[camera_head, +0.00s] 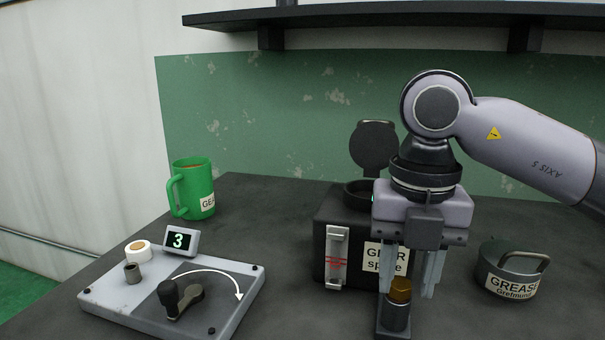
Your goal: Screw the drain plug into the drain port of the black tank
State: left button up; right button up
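The black tank (335,215) stands at the centre right of the table with its round lid (374,146) tipped up. Its front has a sight gauge with red marks and a white label partly hidden by my gripper. A brass-coloured piece, which looks like the drain plug (400,288), sits upright on a dark cylinder (396,317) in front of the tank. My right gripper (411,285) points down here, its two fingers apart. The brass piece overlaps the left finger in the picture; I see no grip on it. I cannot make out the drain port clearly. My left gripper is out of view.
A grease tin (512,270) with a handle stands right of the tank. A green mug (193,190) stands at the back left. A grey panel (115,294) with a crank, a white roll and a display reading 3 lies front left. Bare table lies between panel and tank.

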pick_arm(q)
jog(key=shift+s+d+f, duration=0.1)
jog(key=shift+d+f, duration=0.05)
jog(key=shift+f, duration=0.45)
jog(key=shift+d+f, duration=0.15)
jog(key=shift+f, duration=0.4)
pick_arm(e)
jog(key=shift+f, duration=0.45)
jog(key=shift+w+a+r+p, duration=0.15)
jog(key=shift+r+p, duration=0.35)
jog(key=shift+r, duration=0.05)
jog(key=shift+w+a+r+p, duration=0.1)
jog(key=shift+r+p, duration=0.35)
jog(key=shift+r, duration=0.1)
pick_arm(q)
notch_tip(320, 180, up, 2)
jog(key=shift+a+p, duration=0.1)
jog(key=shift+p, duration=0.2)
pick_arm(e)
jog(key=shift+w+a+r, duration=0.1)
jog(key=shift+r, duration=0.25)
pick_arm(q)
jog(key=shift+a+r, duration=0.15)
pick_arm(e)
jog(key=o, duration=0.5)
jog(key=shift+r, duration=0.15)
jog(key=c, duration=0.4)
